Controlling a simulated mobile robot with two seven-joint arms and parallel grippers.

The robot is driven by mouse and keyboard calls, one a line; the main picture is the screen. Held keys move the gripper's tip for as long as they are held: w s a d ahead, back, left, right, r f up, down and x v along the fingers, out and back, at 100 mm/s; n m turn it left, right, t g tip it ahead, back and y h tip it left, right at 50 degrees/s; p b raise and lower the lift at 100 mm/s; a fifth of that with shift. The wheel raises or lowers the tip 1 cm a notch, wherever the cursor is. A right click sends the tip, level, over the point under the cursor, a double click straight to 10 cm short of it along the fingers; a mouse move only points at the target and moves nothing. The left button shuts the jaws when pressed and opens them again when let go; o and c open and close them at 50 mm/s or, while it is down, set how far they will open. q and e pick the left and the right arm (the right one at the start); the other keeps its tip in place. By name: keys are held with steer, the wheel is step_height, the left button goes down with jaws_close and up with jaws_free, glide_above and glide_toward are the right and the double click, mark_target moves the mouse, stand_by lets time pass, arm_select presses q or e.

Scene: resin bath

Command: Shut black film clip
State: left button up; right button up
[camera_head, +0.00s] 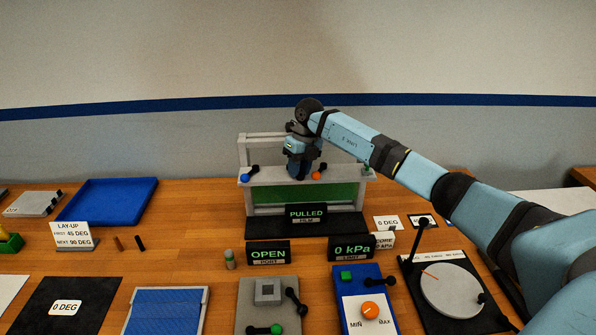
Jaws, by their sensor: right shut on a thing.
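A grey film stand (243,192) with a green film panel (334,193) stands at the back middle of the table. My right gripper (299,174) points down at its top bar, between a blue-knobbed black lever (246,175) and an orange-knobbed one (317,175). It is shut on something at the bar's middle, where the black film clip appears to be. The gripper hides the clip, so its position cannot be told. A sign reading PULLED FILM (306,215) stands in front. My left gripper is out of view.
In front are the OPEN PORT sign (268,253), the 0 kPa sign (351,247), a grey valve block (262,315) and a blue dial panel (352,283). A turntable (457,300) is at right, a blue tray (107,185) at back left.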

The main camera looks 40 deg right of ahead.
steer(key=o, duration=0.6)
steer(key=d+r, duration=0.1)
steer(key=r, duration=0.3)
steer(key=d+r+b, duration=0.1)
steer(key=r, duration=0.4)
steer(key=r+b, duration=0.1)
steer(key=r, duration=0.3)
steer(key=shift+d+r, duration=0.35)
steer(key=shift+d, duration=0.05)
steer(key=shift+f, duration=0.1)
